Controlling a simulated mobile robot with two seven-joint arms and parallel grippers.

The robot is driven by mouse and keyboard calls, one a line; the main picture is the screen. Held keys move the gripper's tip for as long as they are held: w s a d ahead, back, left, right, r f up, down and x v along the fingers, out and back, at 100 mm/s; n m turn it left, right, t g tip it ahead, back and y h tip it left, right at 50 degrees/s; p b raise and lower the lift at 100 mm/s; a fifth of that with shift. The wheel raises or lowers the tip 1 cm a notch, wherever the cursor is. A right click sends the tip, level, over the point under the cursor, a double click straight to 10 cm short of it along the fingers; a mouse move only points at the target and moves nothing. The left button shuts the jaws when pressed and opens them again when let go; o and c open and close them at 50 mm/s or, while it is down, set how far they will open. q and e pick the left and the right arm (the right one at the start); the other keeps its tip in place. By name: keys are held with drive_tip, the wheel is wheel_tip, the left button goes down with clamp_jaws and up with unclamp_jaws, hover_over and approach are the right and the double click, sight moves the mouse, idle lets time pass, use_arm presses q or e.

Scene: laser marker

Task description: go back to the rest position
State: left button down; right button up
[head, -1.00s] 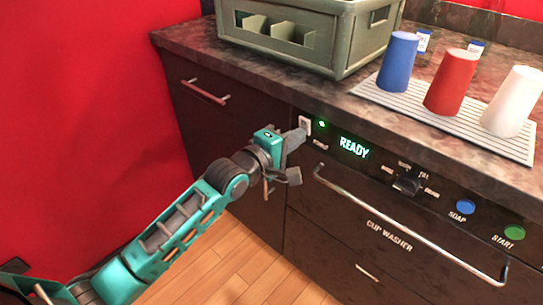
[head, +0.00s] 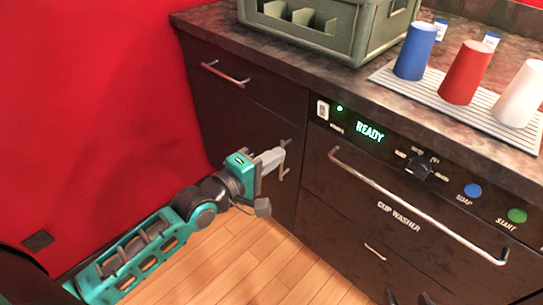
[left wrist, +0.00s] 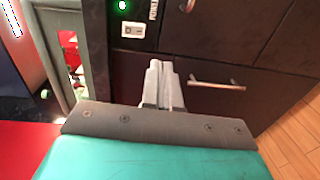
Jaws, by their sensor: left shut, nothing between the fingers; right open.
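My left gripper (head: 282,158), on its teal arm, is shut and empty in front of the dark cabinet front, below and left of the power switch (head: 322,110). It is apart from the switch. In the left wrist view its pale fingers (left wrist: 161,68) lie together with nothing held, and the white switch (left wrist: 133,29) with a green light shows beyond them. My right gripper (head: 409,298) shows only as dark fingertips at the bottom edge of the head view, spread apart with nothing seen between them; the rest is out of frame.
The cup washer (head: 400,213) has a lit READY display (head: 370,132) and a long bar handle (head: 415,205). A drawer handle (head: 225,74) sticks out at the left. A green crate (head: 310,30) and blue, red and white cups on a ribbed mat (head: 480,103) stand on the counter.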

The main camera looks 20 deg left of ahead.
use_arm(q)
drive_tip(key=shift+s+a, duration=0.1)
drive_tip(key=shift+s, duration=0.05)
idle(0.4)
drive_tip(key=s+d+f+m+g+y+p, duration=0.1)
drive_tip(key=s+f+m+g+y+p, duration=0.2)
drive_tip(key=s+m+p, duration=0.8)
drive_tip(key=shift+s+f+m+g+y, duration=0.4)
drive_tip(key=shift+s+f+m+g, duration=0.7)
drive_tip(key=shift+s+m, duration=1.2)
use_arm(e)
drive_tip(key=s+d+r, duration=0.1)
drive_tip(key=d+r, duration=0.2)
drive_tip(key=r, duration=0.4)
drive_tip(key=shift+s+h, duration=0.25)
drive_tip(key=shift+h, duration=0.15)
use_arm(q)
drive_tip(key=shift+w+f+m, duration=0.1)
drive_tip(key=shift+w+m, duration=0.4)
